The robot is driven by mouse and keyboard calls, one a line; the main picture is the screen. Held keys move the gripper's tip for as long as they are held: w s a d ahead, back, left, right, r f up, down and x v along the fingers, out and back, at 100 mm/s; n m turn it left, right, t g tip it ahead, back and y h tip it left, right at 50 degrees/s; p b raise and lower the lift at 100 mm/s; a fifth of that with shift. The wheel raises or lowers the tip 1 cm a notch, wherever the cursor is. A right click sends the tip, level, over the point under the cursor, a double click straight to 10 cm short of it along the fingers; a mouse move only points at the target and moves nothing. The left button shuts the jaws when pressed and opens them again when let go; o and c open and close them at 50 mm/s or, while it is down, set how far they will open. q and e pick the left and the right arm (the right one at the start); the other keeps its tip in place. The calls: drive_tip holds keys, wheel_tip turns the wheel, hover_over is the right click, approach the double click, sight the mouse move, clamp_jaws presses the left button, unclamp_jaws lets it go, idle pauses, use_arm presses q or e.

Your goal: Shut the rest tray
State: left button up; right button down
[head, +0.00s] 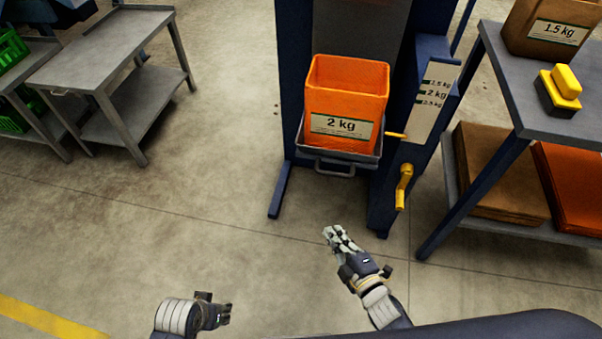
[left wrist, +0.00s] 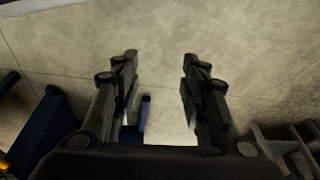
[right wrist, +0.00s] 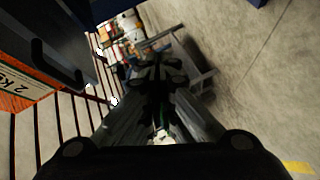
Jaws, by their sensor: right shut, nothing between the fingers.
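The rest tray (head: 312,152) is a grey tray with a bar handle (head: 335,171) on its front, low on the blue grader machine. An orange 2 kg bag (head: 347,88), open at the top, stands on it. My right gripper (head: 333,235) is shut and empty, below and in front of the tray handle and apart from it. In the right wrist view the orange bag (right wrist: 20,85) shows at the left, with a dark edge and handle-like part beside it. My left gripper (left wrist: 160,62) is open and empty over bare floor, low in the head view (head: 226,313).
A yellow crank (head: 403,186) and a small yellow lever (head: 396,135) sit right of the tray. A blue-grey table (head: 550,90) stands at the right with a brown bag (head: 545,30) on top. A grey cart (head: 110,50) stands at the left. The floor between is clear.

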drive_tip(key=a+r+n+t+y+b, duration=0.1)
drive_tip(key=a+r+n+y+b, duration=0.1)
drive_tip(key=r+n, duration=0.15)
drive_tip(key=w+a+r+n+t+y+b, duration=0.1)
drive_tip(key=r+n, duration=0.1)
drive_tip(key=r, duration=0.3)
drive_tip(key=a+r+n+t+y+b, duration=0.1)
drive_tip(key=a+r+n+y+b, duration=0.1)
drive_tip(key=r+n, duration=0.15)
use_arm(q)
drive_tip(key=v, duration=0.8)
drive_tip(key=shift+w+a+r+t, duration=0.2)
drive_tip(key=shift+w+r+t, duration=0.1)
drive_tip(key=shift+r+t, duration=0.1)
use_arm(e)
drive_tip(key=w+a+r, duration=0.1)
drive_tip(key=w, duration=0.5)
drive_tip(key=w+a+r, duration=0.2)
drive_tip(key=w, duration=0.4)
drive_tip(key=shift+a+r+m, duration=0.15)
drive_tip(key=shift+r+m, duration=0.1)
drive_tip(key=shift+m, duration=0.15)
drive_tip(key=shift+w, duration=0.15)
